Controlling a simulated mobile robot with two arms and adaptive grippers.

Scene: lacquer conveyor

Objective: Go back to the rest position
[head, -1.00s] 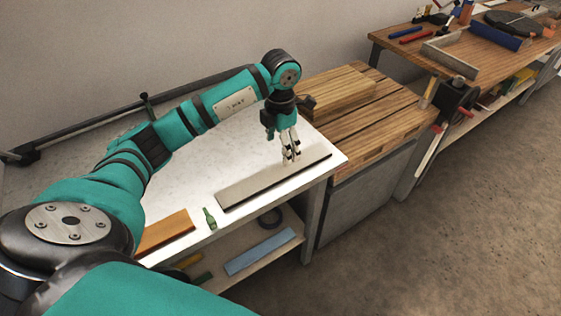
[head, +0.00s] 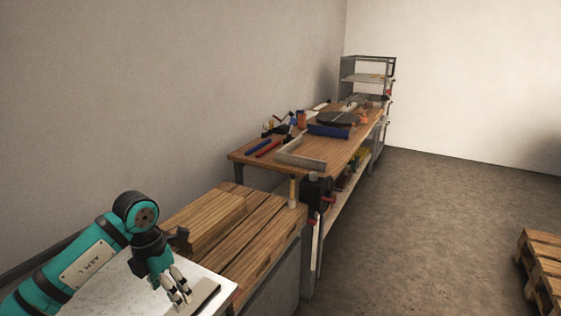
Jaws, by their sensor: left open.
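My left gripper (head: 179,293) shows at the lower left in the head view, at the end of my teal arm. It points down, open, above the white table (head: 103,292). A flat grey-beige strip (head: 205,293) lies on that table close to its fingertips. I cannot tell whether the fingers touch the strip. Nothing shows between the fingers. My right gripper is not in view.
A wooden bench (head: 262,237) with stacked boards adjoins the white table. Behind it stands a workbench (head: 338,150) with tools and a grey open tray (head: 300,154). A shelf rack (head: 367,72) stands at the back. A pallet (head: 541,262) lies at right. The floor between is clear.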

